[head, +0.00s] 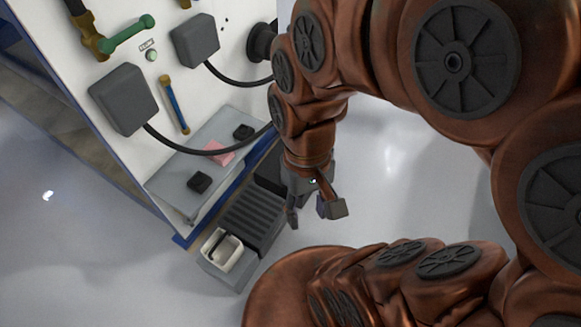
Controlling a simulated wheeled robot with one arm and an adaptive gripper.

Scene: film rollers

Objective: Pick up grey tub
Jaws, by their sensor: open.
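A grey tub (240,280) stands low beside the foot of the white panel, left of and below my gripper in the head view. It is box-shaped, and a smaller cream container (217,251) with a dark inside sits at its near left end. A dark grey ribbed surface (252,213) adjoins it behind; I cannot tell whether this is part of the tub. My gripper (314,212) is open and points down, to the right of the ribbed surface. Its fingers are apart with nothing visible between them, and it appears clear of the tub.
The white panel (75,50) carries dark grey boxes (124,99) with black cables and a green-handled valve (127,33). A grey shelf (205,140) juts out, holding small black blocks (199,182) and a pink pad (219,153). The pale floor (110,270) is open to the left.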

